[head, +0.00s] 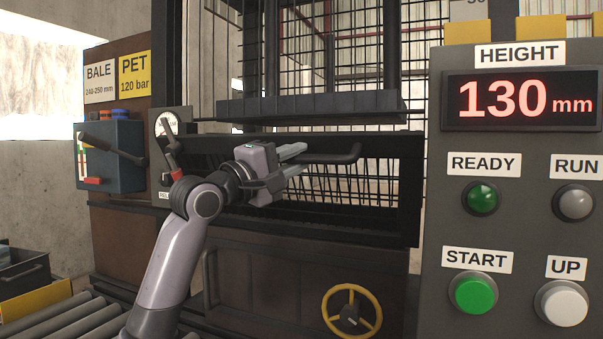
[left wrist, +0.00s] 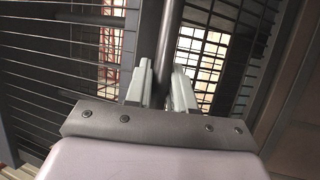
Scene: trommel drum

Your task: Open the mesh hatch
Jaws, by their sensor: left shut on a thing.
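The mesh hatch (head: 403,190) is a black frame with dark wire mesh on the front of the brown machine. A dark bar handle (head: 345,157) runs across its upper part. My left gripper (head: 297,162) is at this handle, its two grey fingers on either side of it. The left wrist view shows the dark handle bar (left wrist: 171,45) running between the fingers (left wrist: 160,88), which are shut on it, with mesh behind. The arm and gripper hide the hatch's left part. I cannot tell whether the hatch stands slightly open. My right gripper is not in view.
A grey control panel (head: 520,155) reading 130 mm stands close on the right. A yellow handwheel (head: 352,312) is on the lower door (head: 270,270). A blue box with a lever (head: 112,158) and a gauge (head: 167,124) are at left. Rollers (head: 65,318) lie at lower left.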

